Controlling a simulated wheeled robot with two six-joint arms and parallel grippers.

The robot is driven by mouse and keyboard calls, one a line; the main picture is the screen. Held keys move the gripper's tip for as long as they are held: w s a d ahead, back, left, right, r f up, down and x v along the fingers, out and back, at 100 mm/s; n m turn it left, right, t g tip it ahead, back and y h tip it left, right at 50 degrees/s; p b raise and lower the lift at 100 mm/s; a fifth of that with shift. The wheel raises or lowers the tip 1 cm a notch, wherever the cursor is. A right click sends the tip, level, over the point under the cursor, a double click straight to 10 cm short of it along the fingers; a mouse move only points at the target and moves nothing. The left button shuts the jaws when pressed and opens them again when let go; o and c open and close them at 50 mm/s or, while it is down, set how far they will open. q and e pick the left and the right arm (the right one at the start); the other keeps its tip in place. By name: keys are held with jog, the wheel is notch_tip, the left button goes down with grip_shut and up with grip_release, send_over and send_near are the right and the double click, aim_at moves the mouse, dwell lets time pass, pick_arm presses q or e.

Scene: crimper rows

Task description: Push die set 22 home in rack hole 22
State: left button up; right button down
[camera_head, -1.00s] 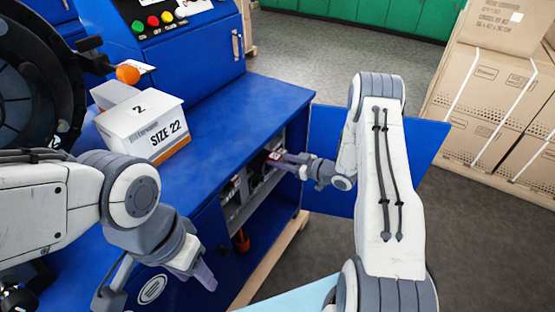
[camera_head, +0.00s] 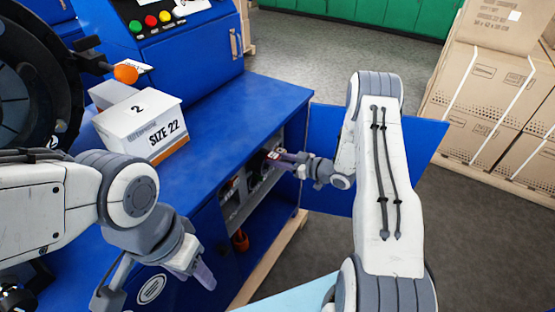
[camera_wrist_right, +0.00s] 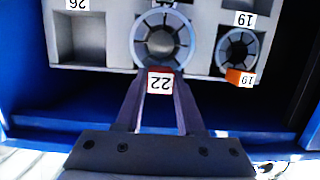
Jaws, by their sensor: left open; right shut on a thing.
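Die set 22 (camera_wrist_right: 162,60) is a round grey ring of segments with a dark centre, in the upper middle of the right wrist view. Its white "22" tag (camera_wrist_right: 160,82) faces the camera. My right gripper (camera_head: 280,158) reaches into the blue cabinet; in the right wrist view its fingers (camera_wrist_right: 158,98) are shut on the die set at the tag. The die set is at the face of the light grey rack (camera_wrist_right: 112,25) and covers the hole behind it; I cannot tell how deep it sits. My left gripper (camera_head: 203,277) is open and empty, in front of the cabinet.
Die set 19 (camera_wrist_right: 239,48), with an orange tag edge, sits in the rack to the right. An empty square pocket marked 26 (camera_wrist_right: 78,38) is on the left. A blue cabinet door (camera_head: 325,135) stands open beside my right arm. A "SIZE 22" box (camera_head: 140,122) stands on the bench.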

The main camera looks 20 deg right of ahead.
aim_at(262, 152)
jog(key=shift+w+a+r+b, duration=0.1)
jog(key=shift+w+a+b, duration=0.1)
jog(key=shift+w+a, duration=0.55)
jog(key=shift+w+a+r+b, duration=0.1)
jog(key=shift+w+a+b, duration=0.1)
jog(key=shift+w+a, duration=0.5)
jog(key=shift+w+a+r+b, duration=0.15)
jog(key=shift+w+a, duration=0.25)
jog(key=shift+w, duration=0.65)
dwell(3.8)
jog(key=shift+c, duration=2.2)
grip_release()
jog(key=shift+s+f, duration=0.25)
jog(key=shift+f, duration=0.2)
jog(key=v, duration=1)
jog(key=shift+r, duration=0.3)
jog(key=shift+d, duration=0.1)
